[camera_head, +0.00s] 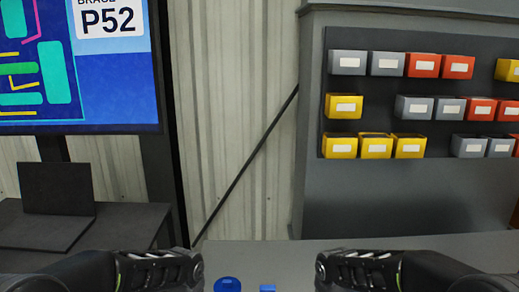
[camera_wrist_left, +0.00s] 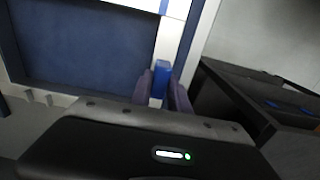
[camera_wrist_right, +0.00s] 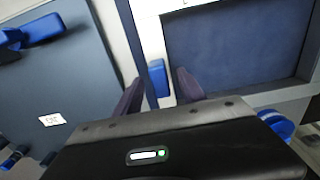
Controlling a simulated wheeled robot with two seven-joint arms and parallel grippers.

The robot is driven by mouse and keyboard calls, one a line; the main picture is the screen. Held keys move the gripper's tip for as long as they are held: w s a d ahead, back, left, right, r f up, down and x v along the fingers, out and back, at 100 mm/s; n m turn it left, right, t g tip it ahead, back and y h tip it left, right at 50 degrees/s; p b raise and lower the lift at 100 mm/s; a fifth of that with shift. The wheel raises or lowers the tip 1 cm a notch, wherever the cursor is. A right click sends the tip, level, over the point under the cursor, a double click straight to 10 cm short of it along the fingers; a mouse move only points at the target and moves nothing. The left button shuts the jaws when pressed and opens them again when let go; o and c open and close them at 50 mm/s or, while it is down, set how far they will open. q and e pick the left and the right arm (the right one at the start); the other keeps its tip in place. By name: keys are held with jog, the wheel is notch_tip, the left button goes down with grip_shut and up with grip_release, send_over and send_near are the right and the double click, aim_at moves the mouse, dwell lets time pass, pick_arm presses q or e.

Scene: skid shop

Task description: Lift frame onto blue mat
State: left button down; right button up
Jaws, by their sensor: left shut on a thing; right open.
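In the left wrist view, the purple-grey fingers of my left gripper (camera_wrist_left: 161,84) are shut on a blue block-like grip (camera_wrist_left: 161,68). The grip sits at the edge of a pale frame (camera_wrist_left: 176,28) around a dark blue panel (camera_wrist_left: 85,45), perhaps the mat. In the right wrist view, my right gripper (camera_wrist_right: 160,88) is open, its fingers on either side of a second blue grip (camera_wrist_right: 157,76) by the pale frame bar (camera_wrist_right: 150,40). Contact there cannot be told. The dark blue panel also shows there (camera_wrist_right: 235,45). Both gripper tips are outside the head view.
A grey panel (camera_wrist_right: 55,85) with blue fittings and a white label lies left in the right wrist view. A blue round part (camera_head: 228,284) shows at the head view's bottom edge. Shelves of coloured bins (camera_head: 420,65) stand behind the grey bench (camera_head: 270,252); a screen (camera_head: 80,95) stands left.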

jog(key=shift+o, duration=0.2)
pick_arm(q)
jog(key=c, duration=1.2)
grip_release()
jog(key=shift+o, duration=0.4)
jog(key=shift+r, duration=0.1)
pick_arm(e)
jog(key=shift+r, duration=0.1)
pick_arm(q)
jog(key=shift+r, duration=3.45)
pick_arm(e)
jog(key=shift+r, duration=3.4)
